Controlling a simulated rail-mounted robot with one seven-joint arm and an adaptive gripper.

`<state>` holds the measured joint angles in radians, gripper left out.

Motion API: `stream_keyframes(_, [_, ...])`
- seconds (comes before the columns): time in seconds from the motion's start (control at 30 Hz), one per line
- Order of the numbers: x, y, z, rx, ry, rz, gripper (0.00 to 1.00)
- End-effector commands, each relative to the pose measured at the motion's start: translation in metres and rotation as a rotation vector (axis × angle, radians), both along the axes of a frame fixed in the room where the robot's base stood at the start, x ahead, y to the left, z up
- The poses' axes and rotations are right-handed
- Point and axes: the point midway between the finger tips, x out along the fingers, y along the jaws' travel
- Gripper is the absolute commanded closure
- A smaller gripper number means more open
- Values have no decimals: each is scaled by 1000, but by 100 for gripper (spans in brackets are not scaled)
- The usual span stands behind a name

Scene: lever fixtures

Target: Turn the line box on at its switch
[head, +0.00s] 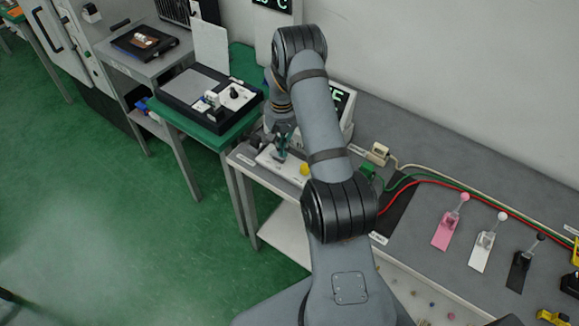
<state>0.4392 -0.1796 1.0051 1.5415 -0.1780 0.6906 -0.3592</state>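My gripper (281,153) is seen small, at the far end of my arm, over the left end of the grey bench. Its dark fingers point down at a low white box (268,160), which has a yellow knob (304,169) at its right end. The fingers hide part of this box, and I cannot tell whether they touch it or whether they are open or shut. I cannot read a label that says which fixture is the line box. A white unit with a green display (338,103) stands behind, partly hidden by my arm.
A pink lever fixture (444,231), a white one (482,252) and a black one (518,271) stand on the bench at right. Red and green cables (440,182) run behind them. A black-edged device (210,97) sits on the green-topped table at left. Green floor is open at left.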

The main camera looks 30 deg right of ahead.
Motion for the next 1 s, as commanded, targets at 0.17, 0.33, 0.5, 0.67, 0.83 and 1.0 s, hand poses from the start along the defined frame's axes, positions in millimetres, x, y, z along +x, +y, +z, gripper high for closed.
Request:
stream_keyframes(0.17, [0,0,-4,0,0,0,100])
stream_keyframes(0.33, [0,0,-6,0,0,0,100])
stream_keyframes(0.5, [0,0,-9,0,0,0,100])
stream_keyframes(0.67, [0,0,-9,0,0,0,100])
stream_keyframes(0.83, [0,0,-4,0,0,0,100])
stream_keyframes(1.0, [0,0,11,0,0,0,100])
